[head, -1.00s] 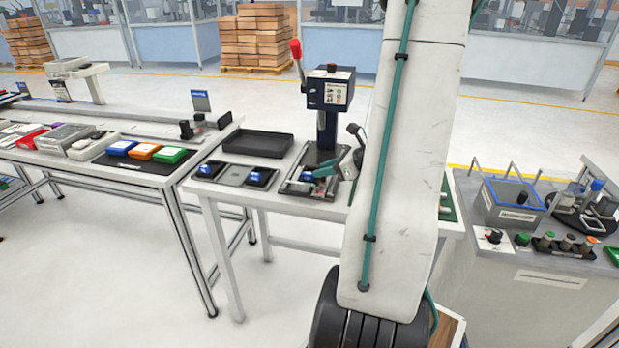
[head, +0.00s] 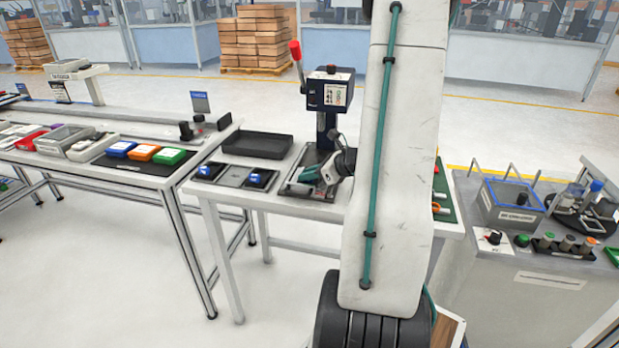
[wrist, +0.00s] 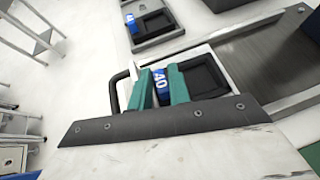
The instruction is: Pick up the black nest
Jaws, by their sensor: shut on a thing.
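The black nest (wrist: 208,78) is a dark, box-like piece with a blue end marked 40. In the wrist view it lies on a pale plate with a black handle (wrist: 117,92). My gripper (wrist: 162,84) has two teal fingers, one on each side of the blue end, shut on it. In the head view my gripper (head: 312,173) is low at the base of the press (head: 329,95) and hides most of the nest. I cannot tell whether the nest is clear of the plate.
A similar blue and black piece sits in a tray (wrist: 150,42) beside it in the wrist view. An empty black tray (head: 257,145) lies behind on the bench. The press column stands close behind my gripper. Coloured boxes (head: 144,152) line the left table.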

